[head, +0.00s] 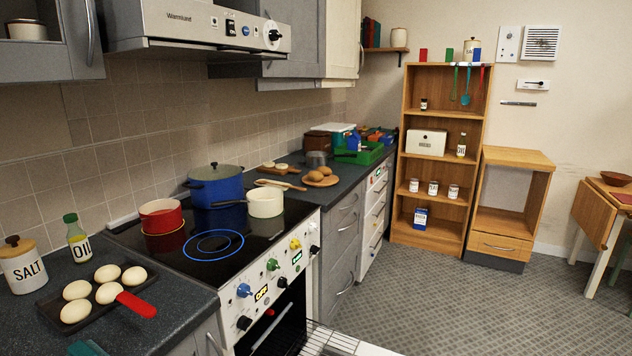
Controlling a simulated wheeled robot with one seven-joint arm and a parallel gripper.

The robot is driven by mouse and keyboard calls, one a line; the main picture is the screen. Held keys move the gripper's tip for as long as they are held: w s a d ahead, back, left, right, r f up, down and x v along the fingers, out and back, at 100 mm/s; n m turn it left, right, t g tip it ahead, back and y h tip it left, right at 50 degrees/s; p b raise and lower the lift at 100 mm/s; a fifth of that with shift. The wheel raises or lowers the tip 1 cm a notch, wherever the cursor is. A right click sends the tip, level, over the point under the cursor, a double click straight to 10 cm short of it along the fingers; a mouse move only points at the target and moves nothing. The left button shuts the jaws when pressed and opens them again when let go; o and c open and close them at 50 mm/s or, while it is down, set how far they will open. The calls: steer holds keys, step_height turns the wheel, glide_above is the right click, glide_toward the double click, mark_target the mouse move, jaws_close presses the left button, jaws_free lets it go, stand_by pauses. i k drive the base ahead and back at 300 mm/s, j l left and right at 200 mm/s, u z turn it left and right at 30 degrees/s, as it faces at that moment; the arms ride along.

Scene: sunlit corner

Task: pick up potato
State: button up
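Brown, rounded potatoes (316,176) sit on a round wooden board (330,182) on the counter, to the right of the stove. Several pale, egg-shaped items (77,290) lie on a dark tray (53,308) at the front left; I cannot tell whether they are eggs or peeled potatoes. My gripper is not in view.
A white pot (265,203), a blue pot (216,188) and a red pot (161,215) stand on the stove (180,262). The oven appears open, with a rack (328,342) sticking out low in front. A salt jar (22,265) and oil bottle (77,240) stand left. The floor right is clear.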

mark_target(314, 176)
steer(key=i+l+z, duration=0.9)
steer(key=i+z, duration=0.15)
steer(key=i+l, duration=0.1)
steer(key=i, duration=1.45)
steer(key=i+u, duration=0.15)
steer(key=i, duration=0.35)
steer(key=i+l+u, duration=0.15)
steer(key=i, duration=0.35)
steer(key=i+l+u, duration=0.15)
steer(key=i, duration=0.4)
steer(key=i+u, duration=0.25)
steer(key=u, duration=0.2)
steer(key=i+u, duration=0.2)
steer(key=u, duration=0.25)
steer(key=i+l+u, duration=0.15)
steer(key=u, duration=0.3)
steer(key=i+l+u, duration=0.25)
steer(key=u, duration=0.2)
